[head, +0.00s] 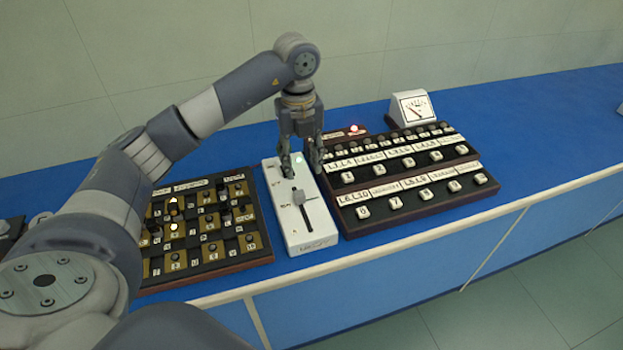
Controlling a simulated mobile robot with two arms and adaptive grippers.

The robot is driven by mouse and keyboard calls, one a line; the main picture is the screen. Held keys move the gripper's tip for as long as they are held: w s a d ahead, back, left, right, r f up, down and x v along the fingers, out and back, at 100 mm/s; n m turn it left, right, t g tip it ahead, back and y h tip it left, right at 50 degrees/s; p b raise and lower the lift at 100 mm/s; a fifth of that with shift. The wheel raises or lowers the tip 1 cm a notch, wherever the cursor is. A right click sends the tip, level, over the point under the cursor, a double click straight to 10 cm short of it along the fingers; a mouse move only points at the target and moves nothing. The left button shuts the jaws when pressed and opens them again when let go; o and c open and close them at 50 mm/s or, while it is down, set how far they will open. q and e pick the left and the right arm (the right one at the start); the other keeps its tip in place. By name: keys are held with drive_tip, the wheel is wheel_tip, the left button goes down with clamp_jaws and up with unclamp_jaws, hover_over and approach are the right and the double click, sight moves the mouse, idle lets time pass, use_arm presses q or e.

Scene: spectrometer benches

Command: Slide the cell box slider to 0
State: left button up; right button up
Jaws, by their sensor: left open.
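The cell box is a white upright-lying box (311,236) on the blue bench, with a dark slot running along its top. Its grey slider knob (298,197) sits near the middle of the slot. Small marks beside the slot are too small to read. My left gripper (302,174) points down over the far half of the box, its two fingers apart and empty. The fingertips are beyond the knob, and I cannot tell whether they touch the box. My right gripper is not in view.
A dark panel with brass plates and lit lamps (262,248) stands close on the left. A dark panel with rows of white keys (413,203) stands close on the right. A white meter (411,107) is behind it. The bench (540,130) is clear at far right.

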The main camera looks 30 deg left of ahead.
use_arm(q)
drive_tip(key=shift+s+a, duration=0.1)
drive_tip(key=shift+a, duration=0.25)
drive_tip(key=p, duration=0.2)
hover_over(299, 193)
drive_tip(key=f, duration=0.5)
drive_tip(key=shift+s, duration=0.2)
drive_tip(key=f, duration=0.3)
drive_tip(key=shift+w, duration=0.2)
wheel_tip(299, 193, down, 2)
drive_tip(key=shift+f, duration=0.1)
clamp_jaws()
drive_tip(key=s+d+p, duration=0.1)
drive_tip(key=s+d, duration=0.1)
drive_tip(key=d, duration=0.1)
drive_tip(key=s+d, duration=0.3)
drive_tip(key=shift+s+d+p, duration=0.2)
drive_tip(key=shift+d+p, duration=0.05)
drive_tip(key=shift+p, duration=0.15)
drive_tip(key=shift+a, duration=0.1)
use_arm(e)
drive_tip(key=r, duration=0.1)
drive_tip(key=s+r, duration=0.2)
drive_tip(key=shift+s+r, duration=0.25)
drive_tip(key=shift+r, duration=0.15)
